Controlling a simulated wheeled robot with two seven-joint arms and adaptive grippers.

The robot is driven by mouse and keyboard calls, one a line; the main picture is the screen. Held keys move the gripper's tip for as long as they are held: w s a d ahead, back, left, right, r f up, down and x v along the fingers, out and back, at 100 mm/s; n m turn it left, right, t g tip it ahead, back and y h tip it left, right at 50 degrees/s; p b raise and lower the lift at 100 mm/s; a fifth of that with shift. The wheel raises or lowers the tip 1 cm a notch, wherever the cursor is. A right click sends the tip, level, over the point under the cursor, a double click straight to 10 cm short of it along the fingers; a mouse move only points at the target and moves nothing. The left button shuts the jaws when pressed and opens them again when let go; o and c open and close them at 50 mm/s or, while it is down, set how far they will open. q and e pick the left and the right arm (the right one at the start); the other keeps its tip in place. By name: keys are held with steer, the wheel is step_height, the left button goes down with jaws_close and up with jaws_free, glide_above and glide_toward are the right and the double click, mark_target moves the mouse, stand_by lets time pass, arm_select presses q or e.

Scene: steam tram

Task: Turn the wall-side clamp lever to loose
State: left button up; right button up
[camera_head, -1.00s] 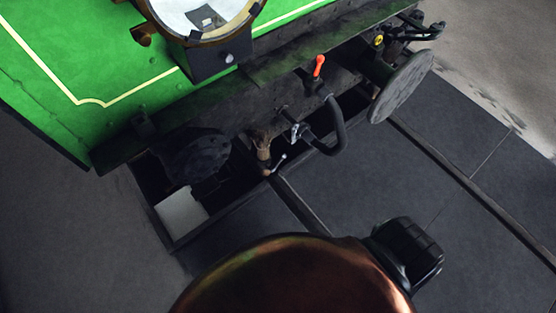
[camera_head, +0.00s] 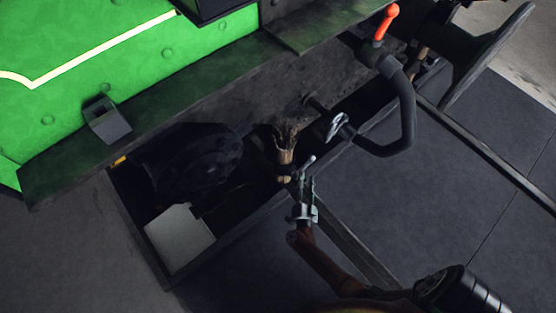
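A small lever with a pale tip (camera_head: 309,160) stands at the edge of the dark trough below the tram's buffer beam. It looks like the clamp lever, but no label shows which side it is. My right gripper (camera_head: 306,184) comes up from below, with its fingers just under the lever. The fingers look parted, and I see nothing held between them. Whether they touch the lever is too small to tell. A brush-like bundle (camera_head: 285,145) stands just left of the lever. My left gripper is out of view.
A black hose (camera_head: 405,110) with a silver coupling (camera_head: 338,127) hangs at right, below a red-handled lever (camera_head: 386,22). A round buffer (camera_head: 487,55) juts out at upper right. A pale plate (camera_head: 178,240) lies in the trough.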

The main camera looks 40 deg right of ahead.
mark_target(307, 166)
steer(key=b+x, duration=0.2)
steer(key=x, duration=0.4)
steer(key=shift+w+d+f+b, duration=0.1)
steer(key=shift+d+f+b, duration=0.1)
steer(key=shift+b, duration=0.1)
steer(key=shift+w+d+r, duration=0.2)
steer(key=shift+w+d, duration=0.3)
steer(key=shift+w, duration=0.1)
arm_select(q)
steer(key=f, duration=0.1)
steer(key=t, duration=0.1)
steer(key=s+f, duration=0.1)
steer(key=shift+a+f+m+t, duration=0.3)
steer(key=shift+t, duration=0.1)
arm_select(e)
steer(key=shift+c, duration=0.7)
jaws_close()
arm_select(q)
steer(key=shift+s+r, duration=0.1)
